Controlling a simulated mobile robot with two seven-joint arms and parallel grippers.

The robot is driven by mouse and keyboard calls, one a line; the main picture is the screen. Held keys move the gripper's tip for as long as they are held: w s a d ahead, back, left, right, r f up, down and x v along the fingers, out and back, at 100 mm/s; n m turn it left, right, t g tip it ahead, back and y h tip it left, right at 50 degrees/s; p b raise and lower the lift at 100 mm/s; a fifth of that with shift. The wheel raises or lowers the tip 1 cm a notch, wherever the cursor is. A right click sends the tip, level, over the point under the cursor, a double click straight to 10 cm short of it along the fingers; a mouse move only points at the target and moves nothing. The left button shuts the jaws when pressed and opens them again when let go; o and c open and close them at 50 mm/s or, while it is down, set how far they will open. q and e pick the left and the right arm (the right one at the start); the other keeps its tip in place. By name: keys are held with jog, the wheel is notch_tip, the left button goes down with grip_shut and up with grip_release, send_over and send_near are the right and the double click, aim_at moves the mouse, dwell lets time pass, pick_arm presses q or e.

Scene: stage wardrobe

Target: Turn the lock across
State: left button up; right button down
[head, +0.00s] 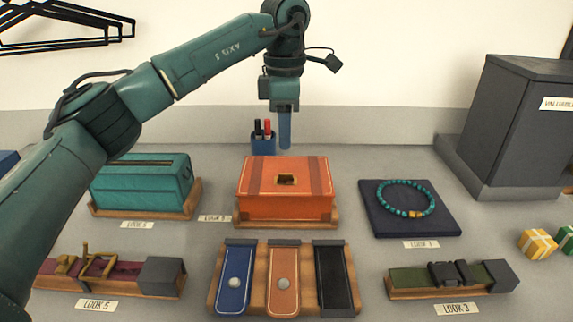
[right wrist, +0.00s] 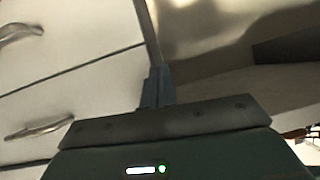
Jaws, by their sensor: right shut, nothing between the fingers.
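An orange box (head: 285,190) with darker straps sits on a wooden base in the middle of the table. My left gripper (head: 285,146) points down above and behind the box, clear of the lock. Its fingers line up as one narrow blue shape, so their gap is hidden. My right gripper (right wrist: 157,72) is shut and empty in the right wrist view, away from the table items.
A teal box (head: 145,183) stands left and a bracelet pad (head: 380,222) right. In front are belts and a strap board (head: 257,300). A pen cup (head: 263,145) is behind the orange box. A grey safe (head: 510,120) stands back right. White drawers (right wrist: 60,70) are near my right gripper.

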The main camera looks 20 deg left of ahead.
aim_at(286, 179)
pick_arm(q)
notch_tip(286, 179, down, 9)
jog(key=shift+w+r, duration=0.1)
jog(key=shift+r, duration=0.1)
grip_shut()
dwell(0.3)
